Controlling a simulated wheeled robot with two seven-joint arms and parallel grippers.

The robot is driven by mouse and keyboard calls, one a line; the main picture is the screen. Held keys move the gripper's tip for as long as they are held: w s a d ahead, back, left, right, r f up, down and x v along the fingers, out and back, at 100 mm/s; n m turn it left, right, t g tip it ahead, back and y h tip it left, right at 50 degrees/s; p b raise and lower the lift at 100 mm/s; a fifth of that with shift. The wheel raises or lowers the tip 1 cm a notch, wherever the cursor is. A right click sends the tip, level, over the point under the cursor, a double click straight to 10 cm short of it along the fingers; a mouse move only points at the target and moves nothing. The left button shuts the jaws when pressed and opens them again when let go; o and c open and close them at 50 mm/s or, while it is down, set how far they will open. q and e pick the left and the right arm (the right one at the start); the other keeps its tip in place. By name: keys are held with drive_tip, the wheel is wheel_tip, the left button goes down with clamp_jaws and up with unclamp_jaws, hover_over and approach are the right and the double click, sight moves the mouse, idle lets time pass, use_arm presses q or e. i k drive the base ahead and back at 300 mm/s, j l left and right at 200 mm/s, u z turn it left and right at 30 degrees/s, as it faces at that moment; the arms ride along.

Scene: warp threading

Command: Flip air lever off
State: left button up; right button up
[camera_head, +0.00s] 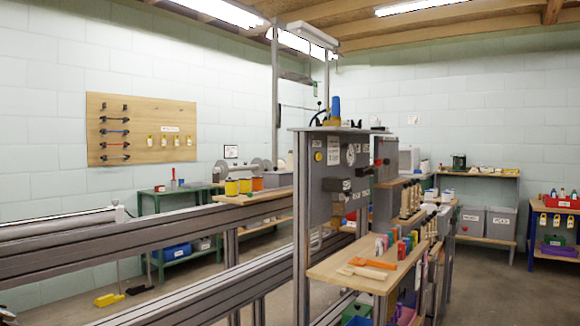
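A grey upright control panel (322,215) stands right of centre at the end of the metal frame. It carries a yellow round button (318,156), a white label (333,151) and a black block (336,185). More dark fittings (364,171) sit on its right part. A blue upright piece (336,107) with a yellowish base stands on top, beside a dark curved hose. I cannot tell which of these parts is the air lever, or how it is set. Neither of my grippers can be made out in this view.
A wooden shelf (340,272) with orange and pale tools juts out below the panel. Long grey beams (150,240) fill the left front. Yellow and orange spools (245,186) stand on a wooden ledge. Grey bins (487,222) stand behind right; the right floor (490,290) is clear.

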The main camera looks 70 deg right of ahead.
sight(378, 162)
drive_tip(key=z, duration=2.85)
